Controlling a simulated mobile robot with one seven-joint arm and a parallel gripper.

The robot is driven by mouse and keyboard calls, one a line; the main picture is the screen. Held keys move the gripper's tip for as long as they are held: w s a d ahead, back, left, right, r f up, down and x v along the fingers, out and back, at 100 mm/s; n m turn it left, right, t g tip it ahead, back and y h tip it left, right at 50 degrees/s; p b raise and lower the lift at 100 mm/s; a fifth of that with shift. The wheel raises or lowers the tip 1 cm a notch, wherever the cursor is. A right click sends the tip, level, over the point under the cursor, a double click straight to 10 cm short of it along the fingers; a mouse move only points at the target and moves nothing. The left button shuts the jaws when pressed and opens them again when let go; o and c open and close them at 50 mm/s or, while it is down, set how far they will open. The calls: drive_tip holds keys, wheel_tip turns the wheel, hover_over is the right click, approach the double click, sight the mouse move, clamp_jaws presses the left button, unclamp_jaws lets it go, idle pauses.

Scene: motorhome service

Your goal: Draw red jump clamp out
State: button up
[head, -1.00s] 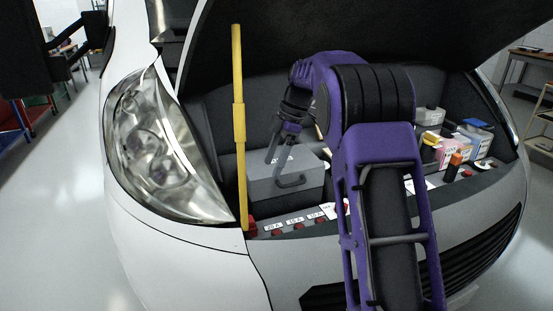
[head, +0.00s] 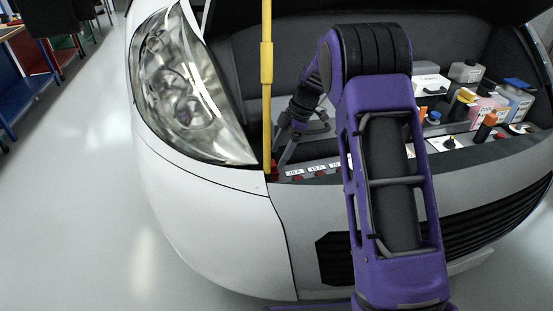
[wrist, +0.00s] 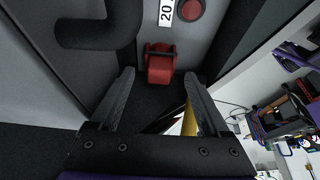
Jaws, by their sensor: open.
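A small red piece (wrist: 160,66) with a squared, clip-like body sits against the grey panel, just beyond and between my fingertips in the wrist view. I cannot tell for certain that it is the red jump clamp. In the head view a red piece (head: 273,172) shows at the foot of the yellow rod. My gripper (wrist: 165,80) is open and empty, its two fingers apart, with nothing visibly touched. In the head view my gripper (head: 292,148) hangs inside the engine bay, close right of the yellow rod, partly behind the front edge.
The yellow rod (head: 267,60) stands upright beside the headlight (head: 185,90). A dark handle (wrist: 98,28) shows near my left finger. A red round button (wrist: 191,9) sits by a "20" label (wrist: 166,12). Several bottles and boxes (head: 490,100) fill the bay's right side.

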drive_tip(key=shift+x, duration=1.45)
drive_tip(key=shift+c, duration=0.2)
clamp_jaws()
drive_tip(key=c, duration=0.7)
unclamp_jaws()
clamp_jaws()
drive_tip(key=shift+r, duration=0.7)
